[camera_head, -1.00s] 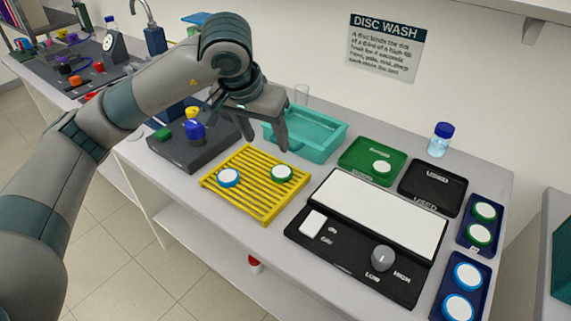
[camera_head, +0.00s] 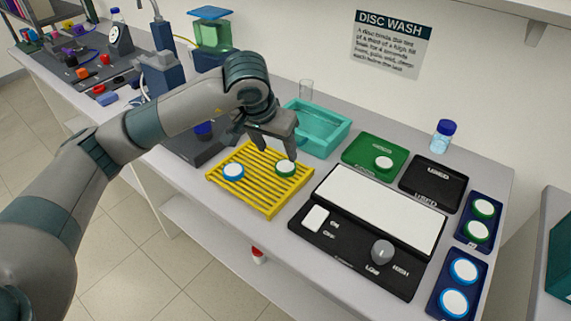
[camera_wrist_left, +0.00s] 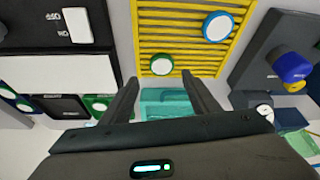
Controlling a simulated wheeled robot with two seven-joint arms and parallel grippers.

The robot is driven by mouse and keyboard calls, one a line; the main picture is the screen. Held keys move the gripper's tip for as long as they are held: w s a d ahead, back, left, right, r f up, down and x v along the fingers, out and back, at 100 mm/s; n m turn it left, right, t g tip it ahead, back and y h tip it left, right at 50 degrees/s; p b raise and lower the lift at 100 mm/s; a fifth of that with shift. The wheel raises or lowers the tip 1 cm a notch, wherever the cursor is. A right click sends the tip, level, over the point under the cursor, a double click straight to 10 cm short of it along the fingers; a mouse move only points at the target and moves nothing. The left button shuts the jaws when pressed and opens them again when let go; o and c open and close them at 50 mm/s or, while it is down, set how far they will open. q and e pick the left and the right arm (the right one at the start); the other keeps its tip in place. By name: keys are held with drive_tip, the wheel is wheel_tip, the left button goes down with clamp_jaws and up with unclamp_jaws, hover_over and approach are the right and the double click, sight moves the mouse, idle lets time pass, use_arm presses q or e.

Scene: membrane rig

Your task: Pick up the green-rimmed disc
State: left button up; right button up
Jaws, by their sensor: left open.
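A green-rimmed disc with a white top (camera_head: 286,167) lies on the right part of the yellow slatted rack (camera_head: 262,208). It also shows in the wrist view (camera_wrist_left: 161,65), just beyond and between the fingertips. My left gripper (camera_head: 279,155) is open and empty, pointing down above this disc, apart from it as far as I can tell. Its two fingers show in the wrist view (camera_wrist_left: 160,78). A blue-rimmed disc (camera_head: 233,171) lies on the rack's left part. Another green-rimmed disc (camera_head: 384,162) sits on the green tray (camera_head: 358,153). My right gripper is out of view.
A teal basin (camera_head: 318,146) stands behind the rack. A black device with a white plate (camera_head: 380,211) and a knob is at right. A black "USED" tray (camera_head: 430,185) is empty. Blue trays at far right hold green-rimmed discs (camera_head: 483,208) and blue-rimmed discs (camera_head: 465,271).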

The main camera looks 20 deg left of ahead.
sight(285, 166)
use_arm(q)
drive_tip(key=p+x, duration=0.1)
drive_tip(key=x, duration=0.3)
drive_tip(key=shift+w+f+p, duration=0.3)
drive_tip(key=shift+f, duration=0.35)
drive_tip(key=shift+w+d+f+p, duration=0.1)
drive_tip(key=shift+w+f+p, duration=0.35)
drive_tip(key=shift+p, duration=0.25)
drive_tip(key=p+x, duration=0.1)
drive_tip(key=x, duration=0.2)
drive_tip(key=shift+w+r+p, duration=0.15)
drive_tip(key=shift+w+p, duration=0.1)
drive_tip(key=shift+p, duration=0.1)
drive_tip(key=shift+w+f, duration=0.2)
drive_tip(key=shift+f, duration=0.3)
drive_tip(key=c, duration=0.8)
